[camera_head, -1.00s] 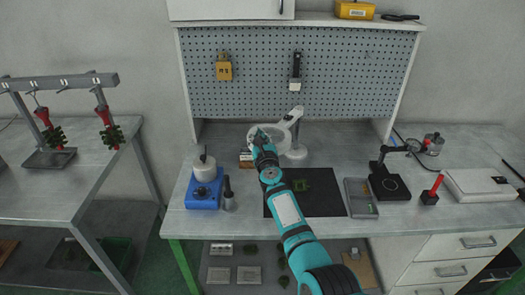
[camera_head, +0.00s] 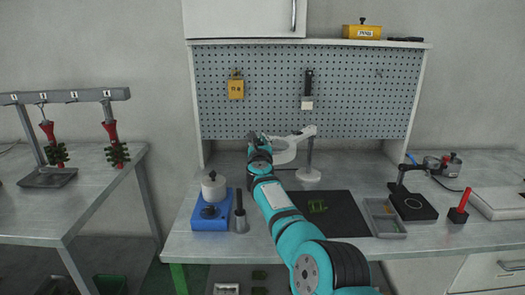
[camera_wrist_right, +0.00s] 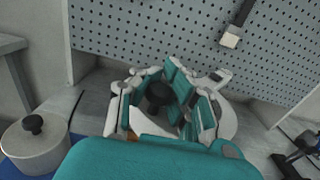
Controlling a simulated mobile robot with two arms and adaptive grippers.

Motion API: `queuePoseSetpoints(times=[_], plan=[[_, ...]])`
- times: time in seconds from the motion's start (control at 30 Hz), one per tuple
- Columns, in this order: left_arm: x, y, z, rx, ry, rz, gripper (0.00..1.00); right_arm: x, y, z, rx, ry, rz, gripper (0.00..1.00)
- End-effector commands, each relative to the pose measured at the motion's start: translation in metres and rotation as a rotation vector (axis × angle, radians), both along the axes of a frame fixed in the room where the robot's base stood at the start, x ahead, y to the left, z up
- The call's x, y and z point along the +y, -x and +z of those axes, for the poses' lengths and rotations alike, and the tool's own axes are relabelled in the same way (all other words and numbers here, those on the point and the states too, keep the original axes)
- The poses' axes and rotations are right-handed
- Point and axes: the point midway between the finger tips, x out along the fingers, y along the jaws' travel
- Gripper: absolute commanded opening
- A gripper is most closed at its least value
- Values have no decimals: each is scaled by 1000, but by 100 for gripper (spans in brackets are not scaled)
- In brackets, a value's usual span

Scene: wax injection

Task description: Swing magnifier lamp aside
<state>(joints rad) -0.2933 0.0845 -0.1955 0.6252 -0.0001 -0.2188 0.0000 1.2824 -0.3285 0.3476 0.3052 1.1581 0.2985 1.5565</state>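The white magnifier lamp (camera_head: 283,153) stands at the back of the bench, its round head left of its post and base (camera_head: 308,175). My right gripper (camera_head: 256,138) is at the left edge of the lamp head in the head view; whether it touches is unclear. In the right wrist view the gripper's fingers (camera_wrist_right: 160,92) are apart, with a dark round part showing between them. The white lamp ring (camera_wrist_right: 228,122) lies behind and right of the fingers, partly hidden by them. Nothing is clearly held. My left gripper is not in view.
A blue heater with a white pot (camera_head: 212,190) and a dark-handled tool in a metal cup (camera_head: 241,222) stand left of my arm. A black mat (camera_head: 345,215), grey tray (camera_head: 392,230) and black stand (camera_head: 415,207) are right. The pegboard (camera_head: 350,90) rises behind.

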Motion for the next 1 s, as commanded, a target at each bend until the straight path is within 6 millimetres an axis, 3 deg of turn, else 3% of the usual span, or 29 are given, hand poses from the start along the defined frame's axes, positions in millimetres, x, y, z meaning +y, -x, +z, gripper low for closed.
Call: queuePoseSetpoints(times=[0.03,0.37,0.7,1.0], plan=[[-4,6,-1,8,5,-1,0,10,1,0,2,0,16,0],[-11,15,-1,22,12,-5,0,11,1,0,2,-1,20,0],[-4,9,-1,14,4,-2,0,9,1,0,1,0,16,43],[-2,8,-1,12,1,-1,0,6,1,0,0,0,10,43]])
